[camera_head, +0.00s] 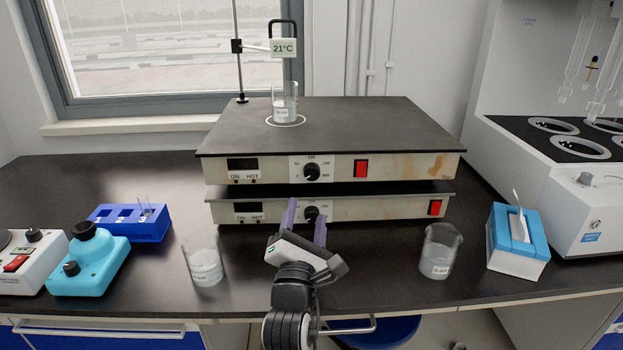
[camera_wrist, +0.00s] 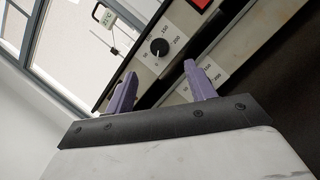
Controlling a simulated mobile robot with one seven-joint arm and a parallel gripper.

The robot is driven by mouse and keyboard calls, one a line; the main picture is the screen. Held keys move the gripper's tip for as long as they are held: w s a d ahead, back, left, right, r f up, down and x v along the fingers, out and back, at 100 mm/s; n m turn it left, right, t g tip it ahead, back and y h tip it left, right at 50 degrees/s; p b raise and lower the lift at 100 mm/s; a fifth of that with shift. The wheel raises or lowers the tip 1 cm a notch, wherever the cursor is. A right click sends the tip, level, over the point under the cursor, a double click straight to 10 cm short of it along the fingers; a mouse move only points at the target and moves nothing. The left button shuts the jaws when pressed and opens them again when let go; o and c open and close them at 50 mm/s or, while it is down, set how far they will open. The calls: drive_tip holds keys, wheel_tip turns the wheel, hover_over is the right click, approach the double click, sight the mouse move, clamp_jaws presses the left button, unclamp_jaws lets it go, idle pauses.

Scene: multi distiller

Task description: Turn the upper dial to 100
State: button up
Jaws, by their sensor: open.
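The upper dial (camera_head: 312,172) is a black knob on the front of the upper hot plate (camera_head: 230,166). It also shows in the wrist view (camera_wrist: 159,47) inside a scale from 0 to 200; its white mark seems to point near 0, but it is small. My gripper (camera_head: 305,208) has two purple fingers, open and empty, in front of the lower hot plate (camera_head: 375,208), below the upper dial. In the wrist view the fingertips (camera_wrist: 158,70) stand apart, with the upper dial beyond the gap, untouched. The lower dial (camera_head: 311,214) shows between the fingers in the head view.
A beaker (camera_head: 284,108) stands on the upper plate beneath a 21°C sensor (camera_head: 284,47). Beakers stand at left (camera_head: 204,262) and right (camera_head: 439,253) of my arm. A red switch (camera_head: 361,168) sits right of the upper dial. A tissue box (camera_head: 515,240) stands farther right.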

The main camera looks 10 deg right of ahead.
sight(313, 175)
drive_tip(key=p+x, duration=0.1)
drive_tip(key=x, duration=0.9)
drive_tip(key=shift+w+r, duration=0.1)
drive_tip(key=c, duration=1)
